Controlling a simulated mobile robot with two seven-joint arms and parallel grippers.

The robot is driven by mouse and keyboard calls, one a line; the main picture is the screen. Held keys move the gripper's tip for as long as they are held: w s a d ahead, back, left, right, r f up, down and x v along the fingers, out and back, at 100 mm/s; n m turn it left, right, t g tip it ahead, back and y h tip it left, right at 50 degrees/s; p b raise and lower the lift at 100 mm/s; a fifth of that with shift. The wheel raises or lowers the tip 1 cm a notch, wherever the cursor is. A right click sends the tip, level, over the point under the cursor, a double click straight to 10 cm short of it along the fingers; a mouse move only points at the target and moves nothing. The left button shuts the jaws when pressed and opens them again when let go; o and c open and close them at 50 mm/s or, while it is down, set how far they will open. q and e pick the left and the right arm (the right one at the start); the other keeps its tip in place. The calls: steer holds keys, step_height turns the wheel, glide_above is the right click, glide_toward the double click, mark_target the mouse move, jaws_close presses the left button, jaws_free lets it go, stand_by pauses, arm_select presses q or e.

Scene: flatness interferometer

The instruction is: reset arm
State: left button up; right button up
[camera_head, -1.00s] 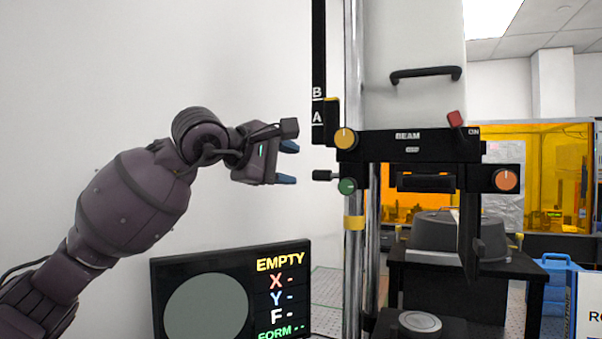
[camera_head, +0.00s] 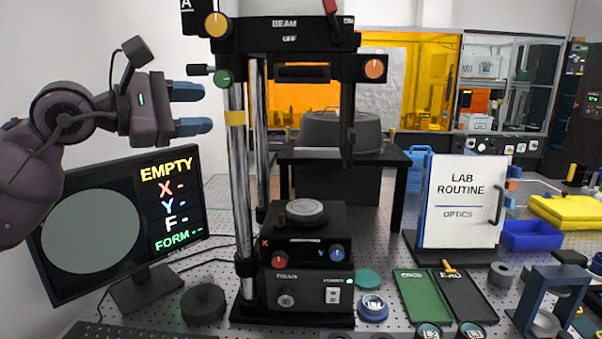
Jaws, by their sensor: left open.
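My left gripper (camera_head: 192,108) is at the left of the head view, with its blue-tipped fingers apart and nothing between them. It is in the air, above the monitor (camera_head: 120,218) and to the left of the interferometer column (camera_head: 240,190). The fingers point right, towards the green knob (camera_head: 222,78) and the yellow knob (camera_head: 216,25), and appear apart from them. The monitor reads "EMPTY". My right gripper is out of view.
A white "LAB ROUTINE OPTICS" board (camera_head: 461,203) stands at the right. In front lie a green tray (camera_head: 424,297), a black tray (camera_head: 467,298) and a round lens-like piece (camera_head: 373,307). A blue bin (camera_head: 530,235) and a blue-grey frame (camera_head: 550,300) are farther right. A black round block (camera_head: 203,304) sits front left.

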arm_select(q)
steer(key=s+a+f+m+t+y, duration=0.1)
steer(key=s+a+f+m+y, duration=0.45)
steer(key=f, duration=0.65)
steer(key=s+a+f+m+t+y, duration=0.2)
steer(key=s+a+f+m+y, duration=0.15)
steer(key=f+m+y, duration=0.7)
steer(key=s+a+f+m+t+y, duration=0.15)
steer(key=s+a+f+m, duration=0.35)
steer(key=f, duration=1)
steer(key=s+d+f+n+g+h, duration=0.25)
steer(key=s+f+g, duration=0.4)
steer(key=s, duration=0.35)
steer(key=s+d+f+n+g+h, duration=0.1)
steer(key=s+f+n+g, duration=0.35)
steer(key=s+f, duration=0.45)
steer(key=w+f+m+t, duration=0.1)
steer(key=w+f+t, duration=0.6)
steer(key=f, duration=0.2)
steer(key=shift+f+m+t, duration=0.15)
steer(key=shift+m+t, duration=0.2)
steer(key=shift+m, duration=0.05)
